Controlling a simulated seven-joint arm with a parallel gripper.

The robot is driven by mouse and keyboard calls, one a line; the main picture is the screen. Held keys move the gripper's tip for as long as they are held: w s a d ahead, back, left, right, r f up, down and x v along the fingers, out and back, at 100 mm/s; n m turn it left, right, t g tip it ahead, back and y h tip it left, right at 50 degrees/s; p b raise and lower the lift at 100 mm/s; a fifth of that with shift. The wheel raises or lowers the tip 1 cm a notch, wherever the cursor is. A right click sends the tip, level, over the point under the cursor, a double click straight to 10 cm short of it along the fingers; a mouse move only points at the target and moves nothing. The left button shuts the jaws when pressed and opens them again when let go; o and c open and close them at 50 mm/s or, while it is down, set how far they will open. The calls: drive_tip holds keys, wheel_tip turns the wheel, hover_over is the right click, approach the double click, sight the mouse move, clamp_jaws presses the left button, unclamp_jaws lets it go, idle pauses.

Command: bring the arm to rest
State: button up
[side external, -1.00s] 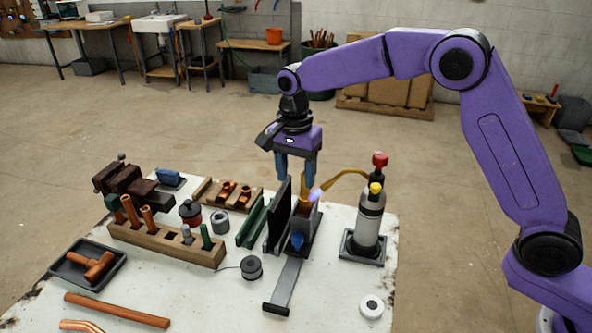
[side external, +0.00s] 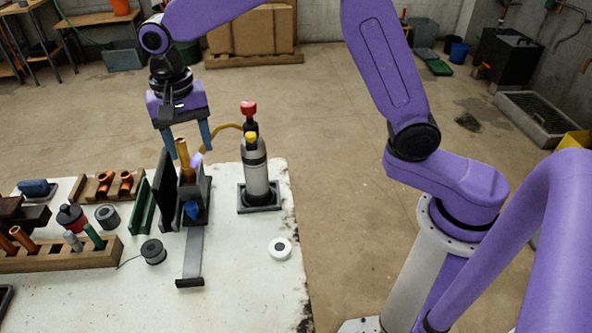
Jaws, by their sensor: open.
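My gripper (side external: 189,150) hangs fingers down over the white-topped bench (side external: 235,300), at the upper left of the picture. Its two blue-grey fingers are wide apart, with nothing pinched between them. A copper pipe piece (side external: 184,158) stands upright in a grey clamp (side external: 199,205) with a blue knob, just below my gripper. The pipe's top shows between the fingertips in the picture. Whether it is level with them in depth I cannot tell.
A torch bottle (side external: 256,176) with a yellow hose stands close right of the clamp. A dark upright plate (side external: 163,185) is just left. A wooden rack (side external: 75,256), solder spool (side external: 153,252) and white roll (side external: 280,249) are on the bench.

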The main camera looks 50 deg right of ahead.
drive_tip(key=s+d+n, duration=0.6)
drive_tip(key=s, duration=0.4)
drive_tip(key=s+d+n, duration=0.6)
drive_tip(key=s, duration=0.4)
drive_tip(key=s+d+f+n, duration=0.1)
drive_tip(key=s+d+n, duration=0.5)
drive_tip(key=s, duration=0.3)
drive_tip(key=shift+s+n+y, duration=0.3)
drive_tip(key=shift+s, duration=0.1)
